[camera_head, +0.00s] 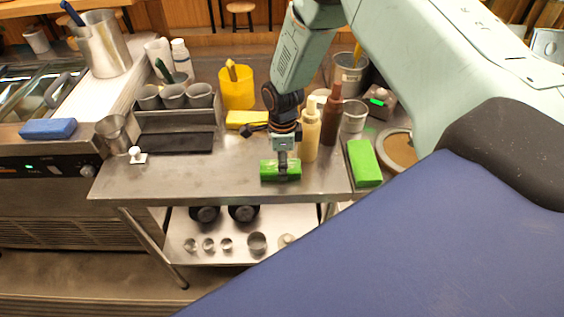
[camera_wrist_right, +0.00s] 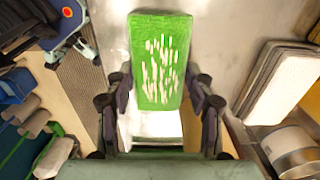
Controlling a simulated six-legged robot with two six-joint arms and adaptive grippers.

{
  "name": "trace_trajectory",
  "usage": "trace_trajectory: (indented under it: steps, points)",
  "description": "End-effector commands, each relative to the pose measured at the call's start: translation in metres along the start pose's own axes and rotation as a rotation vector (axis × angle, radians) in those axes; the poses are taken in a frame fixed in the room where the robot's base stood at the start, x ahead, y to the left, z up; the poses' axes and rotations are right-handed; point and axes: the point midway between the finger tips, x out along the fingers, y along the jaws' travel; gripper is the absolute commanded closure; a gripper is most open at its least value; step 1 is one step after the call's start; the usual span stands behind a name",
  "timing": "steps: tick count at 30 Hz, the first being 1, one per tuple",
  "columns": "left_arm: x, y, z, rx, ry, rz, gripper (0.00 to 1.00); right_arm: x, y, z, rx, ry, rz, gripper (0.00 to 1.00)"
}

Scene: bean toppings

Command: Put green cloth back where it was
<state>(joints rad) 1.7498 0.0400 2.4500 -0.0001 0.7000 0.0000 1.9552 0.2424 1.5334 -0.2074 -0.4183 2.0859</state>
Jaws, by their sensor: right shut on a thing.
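A folded green cloth (camera_head: 270,172) is at the front edge area of the steel table (camera_head: 225,183), right of its middle. My right gripper (camera_head: 283,164) reaches down from above and is shut on it. In the right wrist view the green cloth (camera_wrist_right: 160,55), with whitish streaks, is between the two fingers of my right gripper (camera_wrist_right: 160,95). I cannot tell whether the cloth touches the tabletop. A second green cloth (camera_head: 364,163) lies flat to the right, beside the table's right edge. My left gripper is not in view.
A cream bottle (camera_head: 310,135) and a brown bottle (camera_head: 331,125) stand close right of the gripper. A yellow container (camera_head: 237,88) and yellow cloth (camera_head: 247,119) are behind. A black tray (camera_head: 173,142) and small white item (camera_head: 137,155) are left. The front middle tabletop is clear.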

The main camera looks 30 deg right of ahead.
Motion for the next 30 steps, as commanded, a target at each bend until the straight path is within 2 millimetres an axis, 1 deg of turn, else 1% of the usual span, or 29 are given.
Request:
trace_trajectory:
  steps: [5,11,12,19,27,30]
  points:
    - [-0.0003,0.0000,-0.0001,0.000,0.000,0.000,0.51,-0.0014,-0.0008,0.0007,-0.001,-0.001,-0.002,0.90]
    - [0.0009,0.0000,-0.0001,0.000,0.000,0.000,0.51,0.0033,-0.0006,0.0005,0.000,-0.001,-0.002,0.90]
    - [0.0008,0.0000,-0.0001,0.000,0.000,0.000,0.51,0.0030,-0.0007,0.0005,0.000,-0.001,-0.002,0.44]
    - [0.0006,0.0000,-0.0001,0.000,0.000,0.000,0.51,0.0027,-0.0007,0.0004,0.000,-0.001,-0.002,0.24]
    - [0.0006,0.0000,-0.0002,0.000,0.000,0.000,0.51,0.0025,-0.0007,0.0004,0.000,-0.001,-0.002,0.24]
    - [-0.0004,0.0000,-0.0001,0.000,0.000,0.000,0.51,-0.0010,-0.0010,0.0006,0.000,-0.001,-0.002,0.24]
